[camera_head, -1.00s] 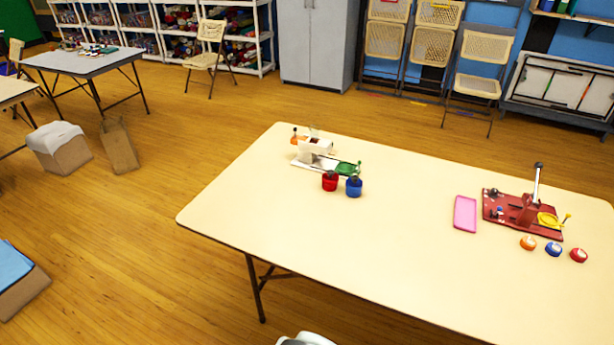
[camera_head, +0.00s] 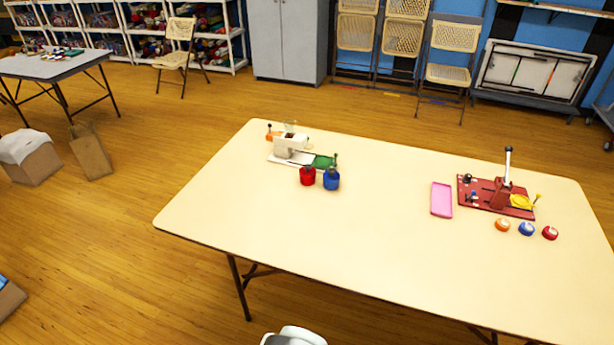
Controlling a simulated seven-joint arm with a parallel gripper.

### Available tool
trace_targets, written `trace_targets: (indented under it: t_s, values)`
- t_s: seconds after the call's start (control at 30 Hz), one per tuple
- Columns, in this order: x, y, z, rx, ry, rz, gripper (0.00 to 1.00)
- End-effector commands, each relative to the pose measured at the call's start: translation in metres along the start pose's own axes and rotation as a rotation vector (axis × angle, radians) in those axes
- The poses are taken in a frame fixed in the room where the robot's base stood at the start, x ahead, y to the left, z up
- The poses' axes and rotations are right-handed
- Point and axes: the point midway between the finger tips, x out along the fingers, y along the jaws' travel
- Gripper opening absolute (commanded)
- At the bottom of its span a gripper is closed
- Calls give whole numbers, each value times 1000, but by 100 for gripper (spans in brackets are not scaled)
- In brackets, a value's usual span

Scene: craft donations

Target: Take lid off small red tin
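A small red tin (camera_head: 307,177) with a dark top stands upright on the cream table (camera_head: 375,265), left of the middle. A blue tin (camera_head: 331,181) of like size stands close on its right. At the right of the table is a small round red piece (camera_head: 550,233) with a pale top, in a row with an orange one (camera_head: 502,224) and a blue one (camera_head: 526,229). Whether any of these lids is loose is too small to tell. A white piece of what seems to be my arm shows at the bottom edge; my gripper's fingers are not in view.
A white machine (camera_head: 292,146) with a green part stands behind the two tins. A pink tray (camera_head: 441,200) lies left of a red board (camera_head: 483,196) with an upright lever. The table's middle and front are clear. Chairs and a grey cabinet stand at the back.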

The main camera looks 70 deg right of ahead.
Motion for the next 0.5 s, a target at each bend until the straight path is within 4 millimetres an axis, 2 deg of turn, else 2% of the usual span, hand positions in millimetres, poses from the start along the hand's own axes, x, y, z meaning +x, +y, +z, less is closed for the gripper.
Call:
trace_targets:
  t_s: [0.23,0.5]
  values:
    - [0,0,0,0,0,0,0]
    - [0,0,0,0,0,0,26]
